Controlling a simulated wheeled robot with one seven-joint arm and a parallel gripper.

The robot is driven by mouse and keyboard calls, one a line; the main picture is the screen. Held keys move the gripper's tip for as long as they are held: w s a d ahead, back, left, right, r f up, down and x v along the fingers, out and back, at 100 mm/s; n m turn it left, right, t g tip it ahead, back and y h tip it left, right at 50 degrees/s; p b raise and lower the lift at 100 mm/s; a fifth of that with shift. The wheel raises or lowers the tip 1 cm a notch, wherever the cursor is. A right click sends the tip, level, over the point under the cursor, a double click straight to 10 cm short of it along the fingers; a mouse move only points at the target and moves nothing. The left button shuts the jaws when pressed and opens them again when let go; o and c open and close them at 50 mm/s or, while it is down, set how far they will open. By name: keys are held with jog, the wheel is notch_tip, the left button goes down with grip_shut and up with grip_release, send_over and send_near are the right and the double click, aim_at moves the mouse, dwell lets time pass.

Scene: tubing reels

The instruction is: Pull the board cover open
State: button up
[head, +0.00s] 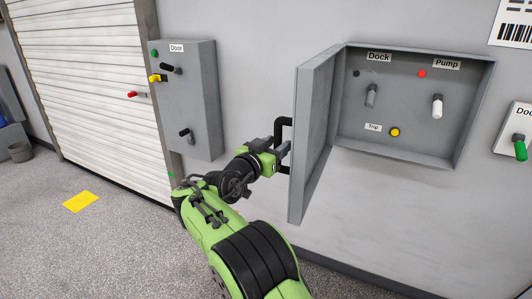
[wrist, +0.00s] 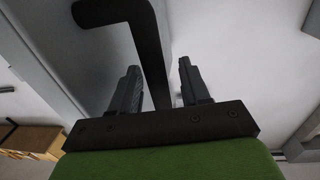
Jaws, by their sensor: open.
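The board cover (head: 312,135) is a grey hinged door standing well open, sticking out from the left side of the grey board box (head: 400,150). Its black handle (head: 279,128) is on the cover's left-facing outer side. My gripper (head: 285,149) is at the lower part of the handle, near the cover. In the wrist view, the two fingers of my gripper (wrist: 158,78) are spread apart. The handle bar (wrist: 153,60) runs down between them with a gap on the right side. The handle's lower end is hidden behind the gripper body.
Inside the box are a grey Dock switch (head: 371,96), a white Pump switch (head: 437,107) and a yellow Trip button (head: 395,132). A grey Door box (head: 190,110) with levers is left of my gripper. A white shutter (head: 90,85) stands further left.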

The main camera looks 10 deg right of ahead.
jog(key=v, duration=1.5)
jog(key=shift+r, duration=0.1)
